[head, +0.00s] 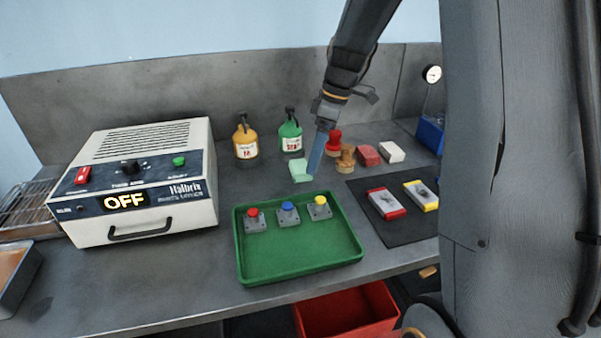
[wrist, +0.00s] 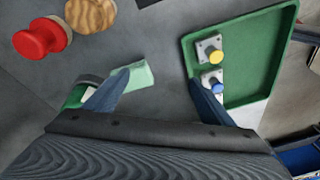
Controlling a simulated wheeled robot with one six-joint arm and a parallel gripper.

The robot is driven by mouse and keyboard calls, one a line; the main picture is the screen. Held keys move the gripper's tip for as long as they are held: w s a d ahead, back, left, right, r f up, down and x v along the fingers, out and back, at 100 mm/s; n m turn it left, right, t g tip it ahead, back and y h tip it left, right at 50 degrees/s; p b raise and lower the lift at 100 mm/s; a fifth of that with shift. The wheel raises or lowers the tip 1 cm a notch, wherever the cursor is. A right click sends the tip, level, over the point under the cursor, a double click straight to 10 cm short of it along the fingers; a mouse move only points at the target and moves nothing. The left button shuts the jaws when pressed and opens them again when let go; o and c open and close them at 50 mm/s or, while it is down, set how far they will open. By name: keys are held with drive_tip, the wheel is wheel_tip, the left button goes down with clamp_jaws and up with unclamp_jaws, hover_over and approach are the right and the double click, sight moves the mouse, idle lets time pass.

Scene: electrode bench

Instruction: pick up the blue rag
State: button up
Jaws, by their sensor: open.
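No plainly blue rag shows in either view. A small pale mint-green piece, perhaps folded cloth, lies on the grey bench behind the green tray; the head view shows this mint piece (head: 299,171), and the wrist view shows it too (wrist: 140,75). My gripper (head: 317,154) points down just right of the mint piece in the head view. In the wrist view my gripper (wrist: 158,82) has its two blue-grey fingers wide apart with nothing between them gripped. The left finger overlaps the mint piece there and hides part of it; I cannot tell whether they touch.
The green tray (head: 300,268) holds red, blue and yellow buttons. Orange (head: 246,138) and green (head: 290,135) bottles stand behind. Red (head: 333,142) and wooden (head: 346,156) knobbed pieces stand close right of my gripper. A white power unit (head: 150,175) is left; a dark mat (head: 398,226) is right.

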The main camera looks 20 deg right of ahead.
sight(300, 166)
drive_tip(key=w+d+n+y, duration=0.2)
drive_tip(key=w+n, duration=0.4)
drive_tip(key=w, duration=0.1)
drive_tip(key=p+x, duration=0.1)
drive_tip(key=x, duration=0.2)
drive_tip(key=a+p+x, duration=0.1)
drive_tip(key=x, duration=0.2)
drive_tip(key=shift+s+a+f+p, duration=0.15)
drive_tip(key=shift+p, duration=0.25)
drive_tip(key=shift+a+f, duration=0.1)
drive_tip(key=shift+f, duration=0.25)
drive_tip(key=c, duration=0.9)
drive_tip(key=shift+r, duration=0.1)
wheel_tip(300, 166, up, 7)
drive_tip(key=b, duration=0.2)
drive_tip(key=shift+b, duration=0.35)
drive_tip(key=s+b, duration=0.4)
drive_tip(key=s, duration=1.4)
